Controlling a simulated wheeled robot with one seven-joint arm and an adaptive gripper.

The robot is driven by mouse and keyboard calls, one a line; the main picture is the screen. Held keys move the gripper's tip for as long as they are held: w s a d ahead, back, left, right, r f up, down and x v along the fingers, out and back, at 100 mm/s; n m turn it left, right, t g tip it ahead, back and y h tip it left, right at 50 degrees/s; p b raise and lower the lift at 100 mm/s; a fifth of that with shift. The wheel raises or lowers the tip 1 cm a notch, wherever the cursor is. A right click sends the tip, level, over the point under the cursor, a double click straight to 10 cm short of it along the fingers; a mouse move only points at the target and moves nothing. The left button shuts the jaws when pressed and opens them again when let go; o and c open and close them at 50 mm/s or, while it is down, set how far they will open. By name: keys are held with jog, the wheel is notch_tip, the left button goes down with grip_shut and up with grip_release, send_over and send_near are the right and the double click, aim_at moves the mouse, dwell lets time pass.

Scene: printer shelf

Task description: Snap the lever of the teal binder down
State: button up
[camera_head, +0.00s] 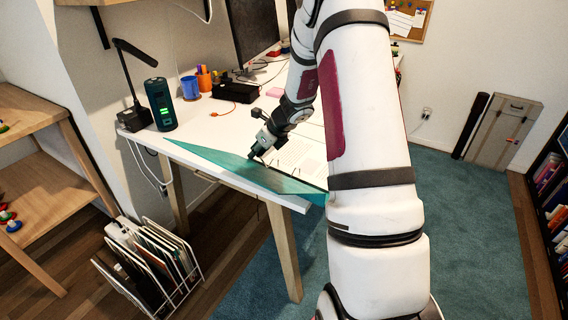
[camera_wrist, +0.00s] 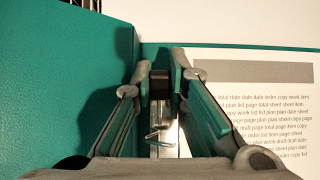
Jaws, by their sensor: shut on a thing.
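My gripper (camera_head: 255,153) is over the binder's spine side. In the wrist view, my gripper (camera_wrist: 161,80) has its two fingers close around a small dark piece, which looks like the end of the lever (camera_wrist: 159,85). Shiny metal of the ring mechanism (camera_wrist: 161,138) shows below it. The lever's angle cannot be told.
A dark green speaker-like cylinder (camera_head: 159,104), a black lamp (camera_head: 134,112), a blue cup (camera_head: 190,87) and an orange pen cup (camera_head: 204,79) stand on the desk (camera_head: 195,140) at the back left. A file rack (camera_head: 150,265) stands on the floor in front.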

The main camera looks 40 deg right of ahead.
jog(key=shift+w+f+g+p, duration=0.3)
jog(key=shift+g+p, duration=0.5)
jog(key=shift+p, duration=2.6)
jog(key=shift+f+h, duration=0.15)
jog(key=shift+h, duration=0.15)
jog(key=shift+w+a+f+g, duration=0.15)
jog(key=shift+w+a+g, duration=0.05)
jog(key=shift+g, duration=0.4)
jog(key=shift+w+d+f+g, duration=0.1)
jog(key=shift+f+g, duration=0.1)
jog(key=shift+g, duration=0.2)
jog(key=shift+w+f+g+h+b, duration=0.15)
jog(key=shift+g+h+b, duration=0.15)
jog(key=shift+b, duration=0.2)
jog(key=shift+w+f+g+b, duration=0.1)
jog(key=shift+f+g+b, duration=0.1)
jog(key=shift+g+b, duration=0.4)
